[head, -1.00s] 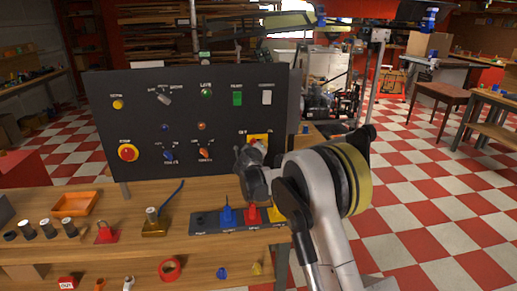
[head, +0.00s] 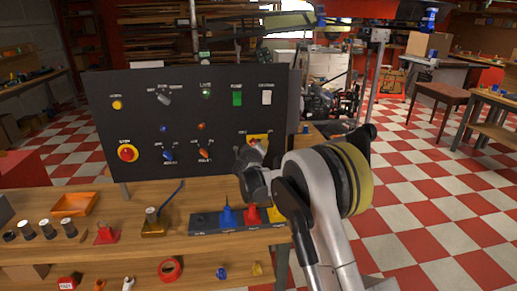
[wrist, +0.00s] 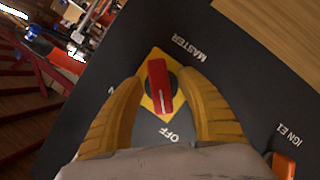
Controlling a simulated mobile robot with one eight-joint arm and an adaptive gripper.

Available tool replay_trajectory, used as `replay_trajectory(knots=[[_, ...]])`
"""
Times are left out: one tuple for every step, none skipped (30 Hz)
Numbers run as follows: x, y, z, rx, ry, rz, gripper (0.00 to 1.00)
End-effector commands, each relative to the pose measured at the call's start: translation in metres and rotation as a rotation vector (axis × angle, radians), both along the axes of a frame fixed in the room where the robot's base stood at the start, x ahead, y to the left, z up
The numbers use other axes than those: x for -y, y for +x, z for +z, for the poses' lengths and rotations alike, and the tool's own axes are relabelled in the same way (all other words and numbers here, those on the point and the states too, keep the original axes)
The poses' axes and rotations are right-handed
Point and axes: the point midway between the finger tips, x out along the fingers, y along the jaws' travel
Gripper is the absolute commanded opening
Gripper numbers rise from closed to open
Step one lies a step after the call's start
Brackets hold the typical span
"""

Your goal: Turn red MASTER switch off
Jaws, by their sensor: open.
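The red MASTER switch (wrist: 160,86) is a red bar handle on a yellow square plate (wrist: 149,103), with MASTER and OFF lettering on the dark panel around it. In the wrist view my gripper (wrist: 166,84) is open, with one yellow finger on each side of the red handle; I cannot tell whether either finger touches it. The handle's white line points toward the lower part of the picture, near the OFF side. In the head view my gripper (head: 250,157) is at the panel's lower right, and the switch's yellow plate (head: 257,139) shows just above it, partly hidden.
The dark control panel (head: 135,110) also carries a red stop button (head: 128,153), a green switch (head: 237,97) and several knobs. An orange knob (wrist: 284,165) lies near my gripper in the wrist view. The wooden bench (head: 190,255) below holds a tray (head: 75,204) and coloured parts.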

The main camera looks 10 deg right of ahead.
Motion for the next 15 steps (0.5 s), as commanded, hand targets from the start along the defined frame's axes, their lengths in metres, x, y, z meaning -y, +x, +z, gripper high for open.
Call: replay_trajectory(knots=[[-0.002, -0.006, 0.002, 0.0, 0.0, 0.001, 0.45], [-0.003, -0.01, 0.004, -0.001, 0.0, 0.001, 0.45], [-0.005, -0.018, 0.005, -0.001, 0.0, 0.001, 0.45], [-0.007, -0.023, 0.007, 0.0, 0.0, 0.001, 0.45], [-0.01, -0.03, 0.009, 0.0, -0.001, 0.002, 0.45], [-0.013, -0.038, 0.012, 0.0, -0.001, 0.003, 0.45], [-0.014, -0.045, 0.014, 0.0, -0.001, 0.003, 0.45], [-0.016, -0.051, 0.015, 0.0, -0.001, 0.002, 0.45], [-0.018, -0.06, 0.018, 0.0, 0.0, 0.001, 0.45], [-0.02, -0.066, 0.019, 0.0, 0.0, 0.001, 0.45], [-0.022, -0.072, 0.021, 0.0, -0.001, 0.002, 0.45], [-0.024, -0.079, 0.023, 0.0, -0.001, 0.003, 0.45], [-0.025, -0.084, 0.024, 0.0, -0.001, 0.003, 0.45], [-0.027, -0.088, 0.026, 0.0, -0.001, 0.003, 0.45], [-0.028, -0.093, 0.027, 0.0, -0.001, 0.002, 0.45]])
